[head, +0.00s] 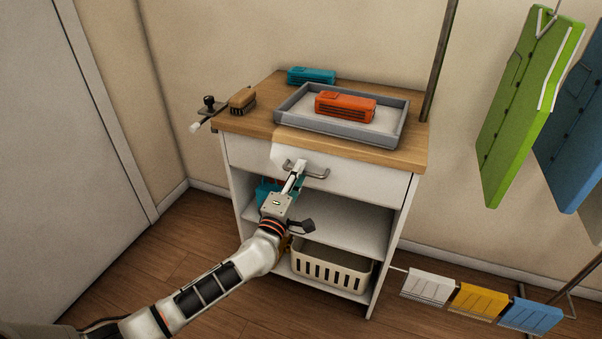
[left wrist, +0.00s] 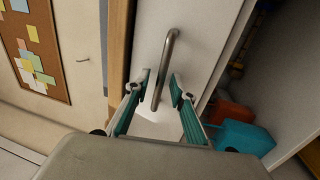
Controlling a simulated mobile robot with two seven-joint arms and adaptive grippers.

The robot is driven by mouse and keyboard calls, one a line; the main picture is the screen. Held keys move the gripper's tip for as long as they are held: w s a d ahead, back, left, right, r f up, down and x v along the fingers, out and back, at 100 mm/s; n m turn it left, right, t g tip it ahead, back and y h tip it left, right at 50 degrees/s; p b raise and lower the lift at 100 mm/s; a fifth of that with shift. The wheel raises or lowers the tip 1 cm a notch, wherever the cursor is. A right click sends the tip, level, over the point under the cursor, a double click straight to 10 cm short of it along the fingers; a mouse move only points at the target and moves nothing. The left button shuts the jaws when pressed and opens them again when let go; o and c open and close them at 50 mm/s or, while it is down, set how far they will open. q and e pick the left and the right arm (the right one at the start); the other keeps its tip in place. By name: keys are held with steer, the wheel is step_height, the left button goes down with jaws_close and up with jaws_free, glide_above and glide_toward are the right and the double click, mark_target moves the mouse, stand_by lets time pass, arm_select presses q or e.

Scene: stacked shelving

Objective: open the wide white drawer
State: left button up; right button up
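The wide white drawer (head: 365,184) is the top front of a white cabinet, under a wooden top, and looks shut. Its grey bar handle (head: 318,175) is partly covered by my left gripper (head: 296,168) in the head view. In the left wrist view the handle (left wrist: 169,47) runs between the two teal-padded fingers of my left gripper (left wrist: 161,84). The fingers are apart on either side of the bar, with gaps visible. The drawer front (left wrist: 196,48) also shows there. My right gripper is in neither view.
A grey tray (head: 283,119) with an orange object (head: 345,106) stands on top, near a teal object (head: 311,76) and a brush (head: 242,100). Below are an open shelf (head: 345,232) and a cream basket (head: 330,271). Colored hanging panels (head: 525,100) stand right.

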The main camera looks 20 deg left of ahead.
arm_select(q)
steer(key=shift+w, duration=0.25)
jaws_close()
steer(key=shift+s, duration=0.1)
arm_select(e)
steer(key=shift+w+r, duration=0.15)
arm_select(q)
steer(key=s+p, duration=0.7)
steer(key=s, duration=1.7)
steer(key=shift+a+p, duration=0.3)
steer(key=shift+a, duration=0.1)
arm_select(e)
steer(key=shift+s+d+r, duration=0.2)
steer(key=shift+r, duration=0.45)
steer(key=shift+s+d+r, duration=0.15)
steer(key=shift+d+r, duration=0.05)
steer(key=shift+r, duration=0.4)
arm_select(q)
steer(key=shift+w, duration=0.1)
